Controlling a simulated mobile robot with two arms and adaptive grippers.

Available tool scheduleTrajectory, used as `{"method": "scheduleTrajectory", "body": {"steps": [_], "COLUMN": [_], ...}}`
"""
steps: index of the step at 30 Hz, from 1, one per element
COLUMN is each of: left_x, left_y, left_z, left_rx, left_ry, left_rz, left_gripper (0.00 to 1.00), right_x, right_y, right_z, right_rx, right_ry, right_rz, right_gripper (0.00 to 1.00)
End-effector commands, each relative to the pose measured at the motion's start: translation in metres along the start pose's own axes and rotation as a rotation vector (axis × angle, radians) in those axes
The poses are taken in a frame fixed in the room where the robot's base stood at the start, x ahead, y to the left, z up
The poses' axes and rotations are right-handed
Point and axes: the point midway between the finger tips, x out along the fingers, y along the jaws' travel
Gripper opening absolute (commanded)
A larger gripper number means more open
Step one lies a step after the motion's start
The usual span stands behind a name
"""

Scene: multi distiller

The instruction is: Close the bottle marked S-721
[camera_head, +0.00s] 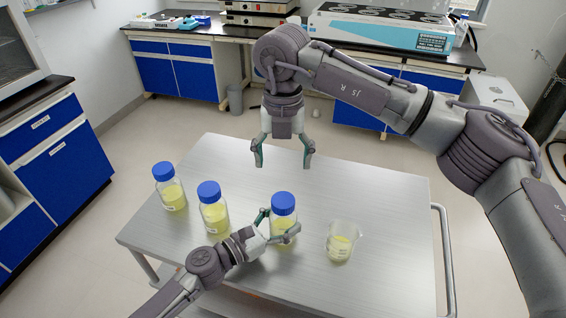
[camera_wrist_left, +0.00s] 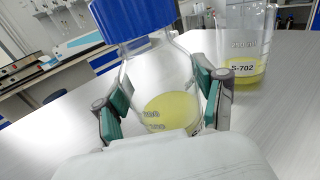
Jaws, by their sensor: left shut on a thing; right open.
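Three clear bottles with blue caps and yellow liquid stand on the table: a left one (camera_head: 174,197), a middle one (camera_head: 214,216) and a right one (camera_head: 283,217). All three have a cap seated on top. My left gripper (camera_head: 279,226) is shut around the body of the right bottle, which also shows in the left wrist view (camera_wrist_left: 160,75) between the two fingers. I cannot read S-721 on any bottle. My right gripper (camera_head: 283,161) is open and empty, pointing down above the table behind the right bottle.
The steel table (camera_head: 375,205) is clear at the back and right. Blue cabinets and lab devices stand farther back.

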Motion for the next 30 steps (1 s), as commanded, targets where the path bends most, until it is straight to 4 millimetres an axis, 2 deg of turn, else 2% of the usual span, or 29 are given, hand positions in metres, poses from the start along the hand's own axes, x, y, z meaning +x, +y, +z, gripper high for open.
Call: {"method": "scheduleTrajectory", "body": {"steps": [3, 4, 9, 18, 22, 26, 30], "left_x": [0.0, 0.0, 0.0, 0.0, -0.007, -0.028, -0.059], "left_y": [0.0, 0.0, 0.0, 0.0, 0.001, 0.0, 0.0], "left_z": [0.0, 0.0, 0.0, 0.0, -0.001, -0.001, -0.002], "left_rx": [-0.001, -0.001, 0.0, 0.0, 0.0, -0.001, -0.002], "left_ry": [0.0, 0.0, 0.0, 0.0, 0.001, 0.002, 0.003], "left_rz": [0.0, 0.0, 0.0, 0.0, 0.001, 0.0, 0.001], "left_gripper": [0.0, 0.73, 0.99, 0.99, 0.99, 0.99, 0.99], "right_x": [0.0, 0.0, 0.0, 0.001, 0.001, 0.001, 0.001], "right_y": [0.0, 0.0, 0.0, 0.0, 0.0, 0.0, 0.0], "right_z": [0.0, 0.0, 0.0, 0.0, 0.0, 0.0, 0.0], "right_rx": [0.0, 0.0, 0.0, 0.0, 0.0, 0.0, 0.0], "right_ry": [0.0, 0.0, 0.0, 0.0, 0.0, 0.0, 0.0], "right_rz": [0.0, 0.0, 0.0, 0.0, 0.0, 0.0, 0.0], "right_gripper": [0.83, 0.83, 0.83, 0.83, 0.83, 0.83, 0.83]}}
